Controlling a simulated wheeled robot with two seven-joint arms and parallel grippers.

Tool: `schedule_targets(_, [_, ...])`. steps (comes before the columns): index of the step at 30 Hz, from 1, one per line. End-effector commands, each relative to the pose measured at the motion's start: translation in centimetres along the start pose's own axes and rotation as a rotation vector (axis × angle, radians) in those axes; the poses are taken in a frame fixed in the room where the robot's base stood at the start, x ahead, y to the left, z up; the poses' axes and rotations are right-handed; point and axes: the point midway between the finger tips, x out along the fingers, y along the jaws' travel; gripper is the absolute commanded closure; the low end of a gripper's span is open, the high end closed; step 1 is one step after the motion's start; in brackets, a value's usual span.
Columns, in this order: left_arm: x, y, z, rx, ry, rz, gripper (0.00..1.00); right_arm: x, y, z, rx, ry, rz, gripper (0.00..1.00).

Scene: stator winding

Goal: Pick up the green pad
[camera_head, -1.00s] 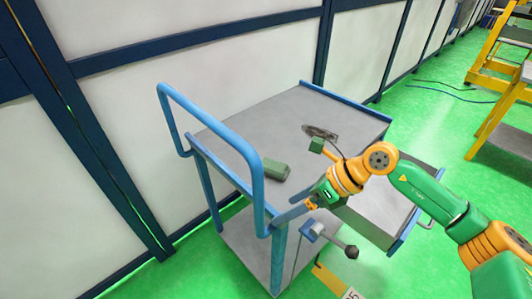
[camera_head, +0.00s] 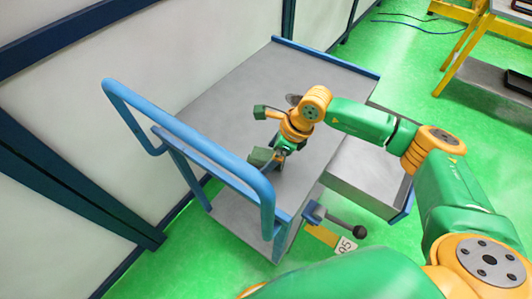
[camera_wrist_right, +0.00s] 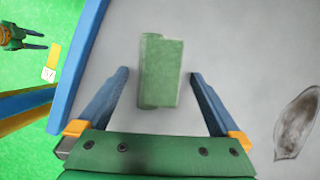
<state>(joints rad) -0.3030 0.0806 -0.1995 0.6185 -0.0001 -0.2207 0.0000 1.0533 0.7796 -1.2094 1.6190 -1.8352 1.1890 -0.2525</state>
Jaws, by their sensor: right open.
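The green pad (camera_wrist_right: 161,71) lies on the grey top of the trolley. In the right wrist view it sits between and just ahead of the two open fingers of my right gripper (camera_wrist_right: 158,74), with a gap on each side. In the head view the pad (camera_head: 261,157) shows beside my right gripper (camera_head: 280,157), partly covered by it. My right gripper is open and empty.
The trolley top (camera_head: 236,95) has a blue handle rail (camera_head: 190,127) on its left side. A dark oval mark (camera_wrist_right: 297,122) lies on the top to the right of the gripper. A wall stands behind.

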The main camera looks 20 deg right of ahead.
Motion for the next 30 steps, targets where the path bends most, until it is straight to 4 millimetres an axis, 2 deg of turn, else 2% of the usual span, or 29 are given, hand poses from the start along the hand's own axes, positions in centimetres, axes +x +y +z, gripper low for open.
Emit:
schedule_targets(5, [0.1,0.0,-0.1,0.000,0.003,0.000,0.53,0.1,0.0,0.0,0.000,0.000,0.000,0.00])
schedule_targets(14, [0.1,0.1,-0.2,0.000,0.004,0.001,0.53,0.1,0.0,0.0,0.001,-0.001,0.000,0.81])
schedule_targets(21, [0.2,0.1,-0.3,0.001,0.006,0.001,0.53,0.0,0.0,0.0,0.000,-0.001,-0.001,0.82])
schedule_targets(25, [0.9,0.1,-0.2,0.000,0.006,0.001,0.53,-0.8,-0.1,0.4,-0.001,-0.003,-0.003,0.82])
schedule_targets(28, [2.1,0.1,-0.1,0.000,0.007,0.001,0.53,-2.3,-0.1,1.1,-0.003,-0.005,-0.005,0.82])
schedule_targets(30, [2.2,0.1,-0.1,0.000,0.007,0.001,0.53,-4.5,0.6,0.6,-0.003,-0.004,-0.005,0.82])
